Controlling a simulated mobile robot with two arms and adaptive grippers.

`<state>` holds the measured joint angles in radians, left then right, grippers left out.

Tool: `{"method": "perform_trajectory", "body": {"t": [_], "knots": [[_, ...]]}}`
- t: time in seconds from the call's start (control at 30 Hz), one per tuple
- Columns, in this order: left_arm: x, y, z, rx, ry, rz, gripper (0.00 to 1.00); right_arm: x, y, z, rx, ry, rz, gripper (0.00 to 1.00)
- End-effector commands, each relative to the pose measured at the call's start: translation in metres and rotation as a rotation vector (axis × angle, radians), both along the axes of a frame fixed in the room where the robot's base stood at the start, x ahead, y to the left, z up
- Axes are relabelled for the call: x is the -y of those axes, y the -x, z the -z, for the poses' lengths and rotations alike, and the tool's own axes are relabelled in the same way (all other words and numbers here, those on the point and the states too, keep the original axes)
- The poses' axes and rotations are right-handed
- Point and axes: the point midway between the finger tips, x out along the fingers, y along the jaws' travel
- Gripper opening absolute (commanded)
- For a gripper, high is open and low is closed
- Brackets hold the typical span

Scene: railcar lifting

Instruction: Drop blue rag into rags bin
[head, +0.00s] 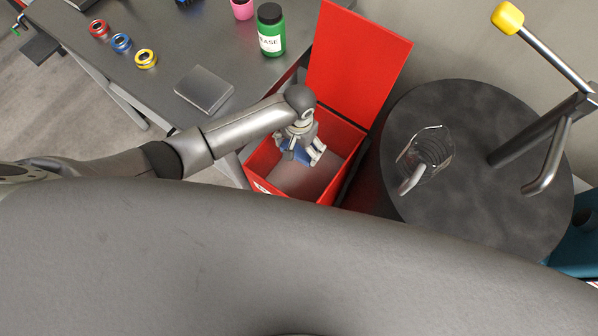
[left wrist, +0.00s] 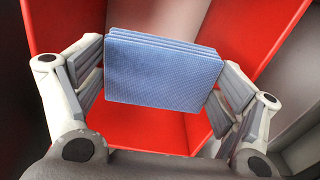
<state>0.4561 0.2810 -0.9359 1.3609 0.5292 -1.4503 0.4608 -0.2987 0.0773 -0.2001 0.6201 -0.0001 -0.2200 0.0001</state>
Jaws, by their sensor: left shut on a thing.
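The blue rag (left wrist: 160,72) is a folded stack held between the two fingers of my left gripper (left wrist: 160,85) in the left wrist view. In the head view my left gripper (head: 300,150) is over the opening of the red rags bin (head: 262,184), with a bit of the blue rag (head: 291,154) showing below it. The bin's red lid (head: 355,60) stands open at the back. Red bin walls also show behind the rag in the left wrist view (left wrist: 150,130). My right gripper is not in view.
A dark grey workbench at upper left holds a green bottle (head: 271,30), a pink cup (head: 242,9), several coloured rings and a grey flat box (head: 203,90). A round dark table (head: 470,230) with a clear object (head: 428,152) and a metal stand is right of the bin.

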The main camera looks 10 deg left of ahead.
Motion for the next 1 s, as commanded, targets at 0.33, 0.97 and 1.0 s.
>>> {"method": "perform_trajectory", "body": {"t": [0.33, 0.97, 1.0], "knots": [[0.0, 0.0, -0.001, 0.001, 0.0, 0.0, 1.0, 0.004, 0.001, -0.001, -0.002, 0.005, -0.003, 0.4], [0.001, -0.002, -0.041, 0.005, 0.004, 0.0, 1.0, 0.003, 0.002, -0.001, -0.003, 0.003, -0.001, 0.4], [0.001, -0.001, -0.051, 0.004, 0.003, 0.001, 1.0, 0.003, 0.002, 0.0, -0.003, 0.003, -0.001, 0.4]]}}
